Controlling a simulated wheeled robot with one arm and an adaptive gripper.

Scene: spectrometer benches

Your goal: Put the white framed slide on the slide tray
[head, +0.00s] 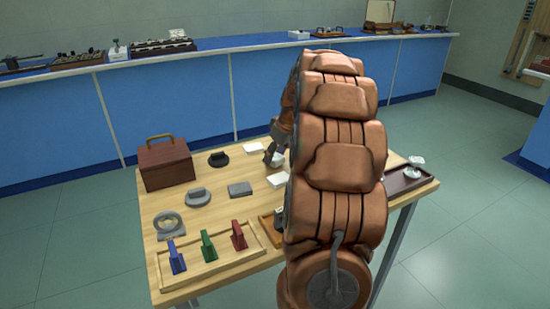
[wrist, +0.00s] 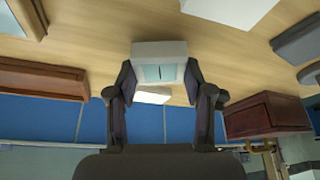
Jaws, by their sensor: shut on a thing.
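The white framed slide (wrist: 160,52) is between my fingers in the wrist view, a pale block with small teal panes. My gripper (wrist: 162,76) is shut on it, one finger on each side. In the head view my gripper (head: 271,155) is above the back middle of the wooden table, partly hidden by my arm; a small white part of the slide (head: 279,158) shows there. I cannot tell for sure which tray is the slide tray. A dark tray (head: 408,188) with a pale object stands at the table's right edge. A small brown-rimmed tray (head: 267,222) is partly behind my arm.
White blocks (head: 253,148) (head: 278,180) lie near my gripper. Blue benches (head: 170,104) stand behind.

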